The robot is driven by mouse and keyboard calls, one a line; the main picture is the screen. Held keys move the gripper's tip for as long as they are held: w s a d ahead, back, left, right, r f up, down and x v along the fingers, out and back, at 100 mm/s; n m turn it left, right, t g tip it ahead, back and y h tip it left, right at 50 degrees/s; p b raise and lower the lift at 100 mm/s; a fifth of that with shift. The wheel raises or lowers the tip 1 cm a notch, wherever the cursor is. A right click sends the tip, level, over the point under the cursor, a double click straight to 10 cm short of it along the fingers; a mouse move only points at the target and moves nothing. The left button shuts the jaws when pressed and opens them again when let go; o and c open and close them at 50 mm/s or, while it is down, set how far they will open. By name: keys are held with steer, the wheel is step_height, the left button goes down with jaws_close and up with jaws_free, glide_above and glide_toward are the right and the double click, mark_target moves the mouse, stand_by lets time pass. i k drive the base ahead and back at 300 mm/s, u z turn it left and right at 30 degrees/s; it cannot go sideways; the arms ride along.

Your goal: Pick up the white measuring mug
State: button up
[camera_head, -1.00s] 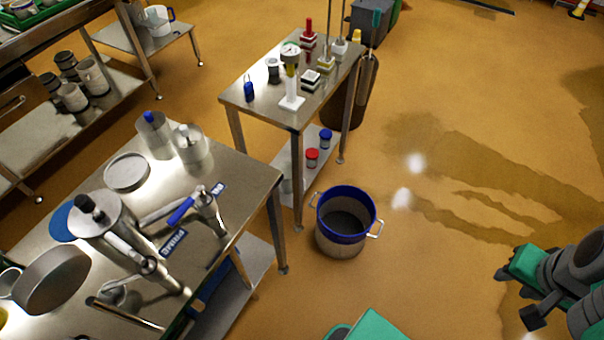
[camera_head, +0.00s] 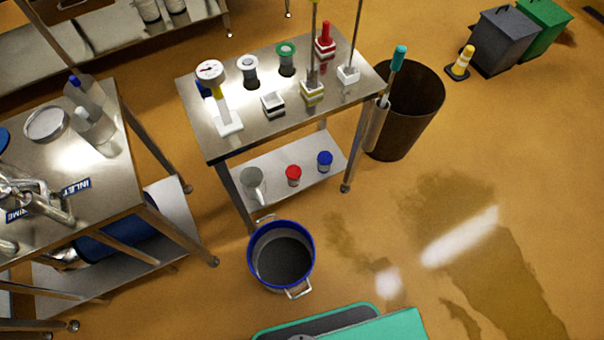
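A pale grey-white mug-like vessel (camera_head: 253,185) stands on the lower shelf of the small steel table, at the left end. It looks like the measuring mug, but any scale marks are too small to see. The tabletop is above it and the table's near left leg is close beside it. My gripper is not in view. Only green and dark parts of my own body show at the bottom edge.
A red-lidded jar (camera_head: 293,175) and a blue-lidded jar (camera_head: 325,161) share the shelf. A blue-rimmed pail (camera_head: 281,227) stands on the floor in front. The small table (camera_head: 200,125) carries gauges and samples. A steel bench (camera_head: 115,170) is left; a brown bin (camera_head: 418,105) is right.

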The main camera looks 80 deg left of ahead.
mark_target(252, 179)
steer(key=i, duration=1.1)
steer(key=u, duration=4.6)
